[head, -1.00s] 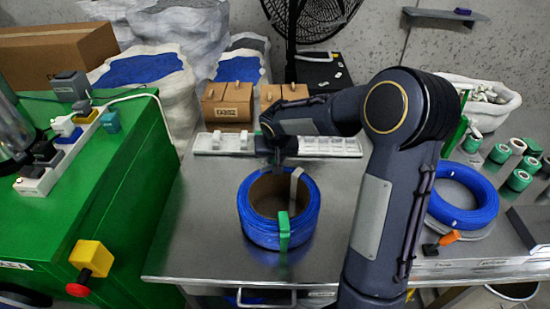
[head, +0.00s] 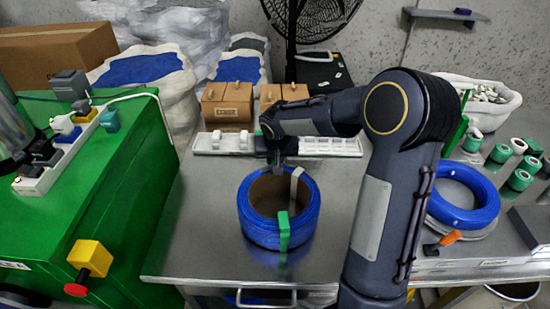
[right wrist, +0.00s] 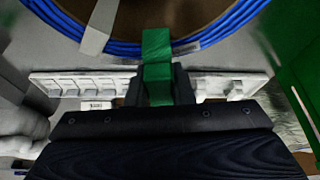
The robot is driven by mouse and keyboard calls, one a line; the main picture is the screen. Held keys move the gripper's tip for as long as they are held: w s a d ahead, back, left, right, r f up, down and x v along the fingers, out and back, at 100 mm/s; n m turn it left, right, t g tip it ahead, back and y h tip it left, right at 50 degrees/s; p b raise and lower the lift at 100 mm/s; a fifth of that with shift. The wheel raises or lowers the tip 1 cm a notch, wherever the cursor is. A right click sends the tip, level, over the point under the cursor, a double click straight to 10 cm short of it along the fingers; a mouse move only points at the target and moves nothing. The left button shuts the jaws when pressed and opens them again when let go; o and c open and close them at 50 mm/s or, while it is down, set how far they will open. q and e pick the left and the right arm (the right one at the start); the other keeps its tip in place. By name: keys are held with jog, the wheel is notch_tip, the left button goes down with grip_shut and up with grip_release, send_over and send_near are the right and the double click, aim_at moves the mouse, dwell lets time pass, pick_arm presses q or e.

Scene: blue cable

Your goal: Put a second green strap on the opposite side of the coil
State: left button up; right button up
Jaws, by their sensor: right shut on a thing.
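The blue cable coil (head: 279,209) lies on the steel table (head: 200,255) around a brown core. One green strap (head: 284,231) wraps its front side, and a light grey strap (head: 296,184) crosses its back right side. My right gripper (head: 277,165) is at the coil's back edge, opposite the front strap. In the right wrist view, my right gripper (right wrist: 158,92) is shut on a second green strap (right wrist: 157,48), whose far end overlaps the coil's blue rim (right wrist: 205,38). I cannot tell whether this strap touches the cable. My left gripper is out of view.
A white tray (head: 215,143) lies just behind the coil. Another blue coil (head: 463,197), an orange-handled tool (head: 443,239) and several green rolls (head: 519,180) are on the right. A green bench (head: 120,165) stands left. The table left of the coil is clear.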

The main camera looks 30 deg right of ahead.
jog(key=shift+f+b, duration=0.2)
jog(key=shift+b, duration=0.1)
dwell(0.4)
jog(key=o, duration=0.6)
jog(key=shift+o, duration=0.3)
jog(key=o, duration=0.5)
jog(key=shift+r+p, duration=2.35)
jog(key=shift+r, duration=1.2)
